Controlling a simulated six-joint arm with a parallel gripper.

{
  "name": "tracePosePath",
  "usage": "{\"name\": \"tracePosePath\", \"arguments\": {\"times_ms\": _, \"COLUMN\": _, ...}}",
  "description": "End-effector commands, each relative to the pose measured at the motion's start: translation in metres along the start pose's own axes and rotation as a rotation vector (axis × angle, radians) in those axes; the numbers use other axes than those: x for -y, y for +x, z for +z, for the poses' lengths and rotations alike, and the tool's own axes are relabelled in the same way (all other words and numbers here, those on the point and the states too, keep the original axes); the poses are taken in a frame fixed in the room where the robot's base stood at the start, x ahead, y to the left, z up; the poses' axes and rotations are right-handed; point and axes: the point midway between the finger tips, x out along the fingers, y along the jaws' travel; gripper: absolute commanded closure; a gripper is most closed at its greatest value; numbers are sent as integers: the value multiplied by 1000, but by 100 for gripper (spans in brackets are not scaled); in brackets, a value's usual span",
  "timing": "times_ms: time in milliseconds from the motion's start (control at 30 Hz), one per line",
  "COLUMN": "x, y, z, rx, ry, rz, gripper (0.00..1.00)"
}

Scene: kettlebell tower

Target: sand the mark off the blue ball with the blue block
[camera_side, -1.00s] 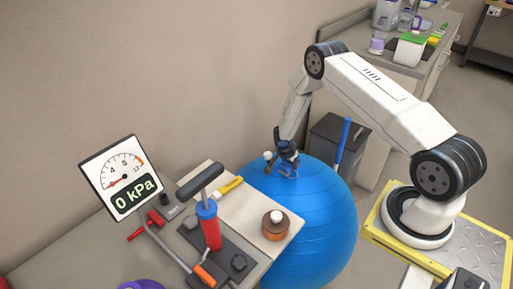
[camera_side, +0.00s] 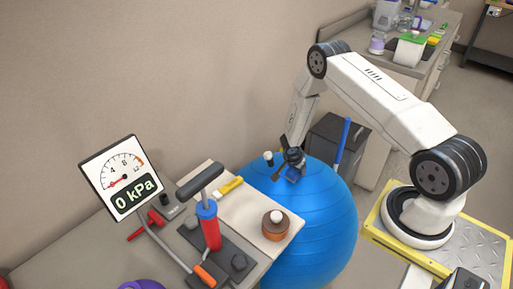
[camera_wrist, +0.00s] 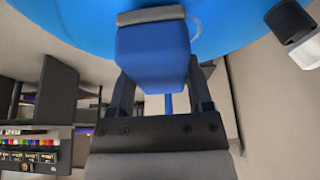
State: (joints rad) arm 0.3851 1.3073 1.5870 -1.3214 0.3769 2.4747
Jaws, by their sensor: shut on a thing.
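The big blue ball (camera_side: 318,215) stands beside the bench; its surface also fills the top of the wrist view (camera_wrist: 235,20). My gripper (camera_side: 292,158) is over the top of the ball, shut on the blue block (camera_wrist: 152,55). The block's grey face points to the ball and appears to be against it or very close. In the side view the block (camera_side: 293,174) is small and partly hidden by the gripper. A faint pale arc (camera_wrist: 197,26) shows on the ball just right of the block; the block may hide more of this mark.
A black-and-white fitting (camera_side: 268,158) is close left of my gripper. The bench holds a red pump (camera_side: 210,228), a yellow tool (camera_side: 230,185) and an orange-brown pot (camera_side: 275,225). A gauge (camera_side: 122,178) reads 0 kPa. A dark bin (camera_side: 328,138) stands behind the ball.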

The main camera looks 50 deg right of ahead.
Motion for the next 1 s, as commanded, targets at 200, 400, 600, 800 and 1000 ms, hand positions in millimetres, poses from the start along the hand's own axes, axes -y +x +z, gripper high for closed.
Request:
{"name": "tracePosePath", "arguments": {"times_ms": 200, "x": 0, "y": 0, "z": 0, "rx": 0, "ry": 0, "rz": 0, "gripper": 100}}
{"name": "tracePosePath", "arguments": {"times_ms": 400, "x": 0, "y": 0, "z": 0, "rx": 0, "ry": 0, "rz": 0, "gripper": 100}}
{"name": "tracePosePath", "arguments": {"times_ms": 600, "x": 0, "y": 2, "z": 1, "rx": 0, "ry": 0, "rz": 0, "gripper": 100}}
{"name": "tracePosePath", "arguments": {"times_ms": 800, "x": 0, "y": 5, "z": 2, "rx": 0, "ry": 0, "rz": 0, "gripper": 100}}
{"name": "tracePosePath", "arguments": {"times_ms": 1000, "x": 0, "y": 8, "z": 3, "rx": 0, "ry": 1, "rz": 0, "gripper": 100}}
